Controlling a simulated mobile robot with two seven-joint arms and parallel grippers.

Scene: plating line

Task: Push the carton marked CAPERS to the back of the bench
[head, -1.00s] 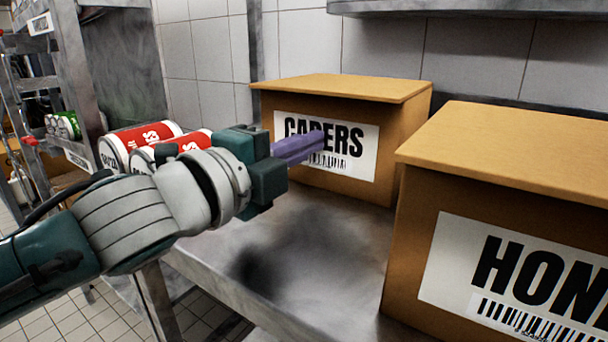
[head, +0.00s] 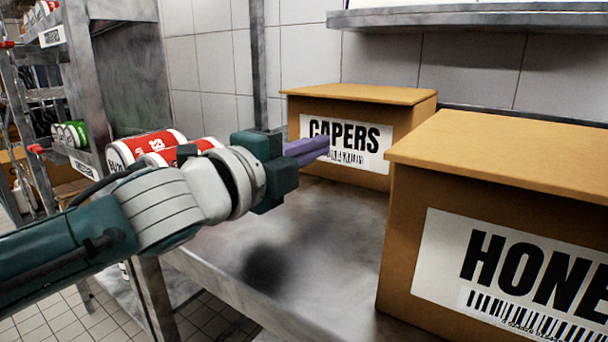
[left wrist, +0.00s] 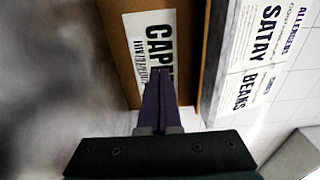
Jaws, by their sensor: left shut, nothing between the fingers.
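The brown CAPERS carton (head: 408,118) stands upright on the metal bench (head: 330,215), towards the tiled back wall, its white label facing me. It also shows in the left wrist view (left wrist: 122,50). My left gripper (head: 325,144) is shut and empty. Its purple fingers point at the carton's front face and cover part of the label. The fingertips (left wrist: 158,84) look to be at the label in the left wrist view; whether they touch is hard to see. The gap between the carton's back and the wall is hidden. My right gripper is out of view.
A larger brown HONEY carton (head: 405,240) stands nearer, at the right. Red-labelled cans (head: 150,146) lie left, behind my arm. A metal shelf (head: 480,20) hangs above. An allergen notice (left wrist: 262,60) shows beyond the carton in the wrist view. Bare bench lies in front of CAPERS.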

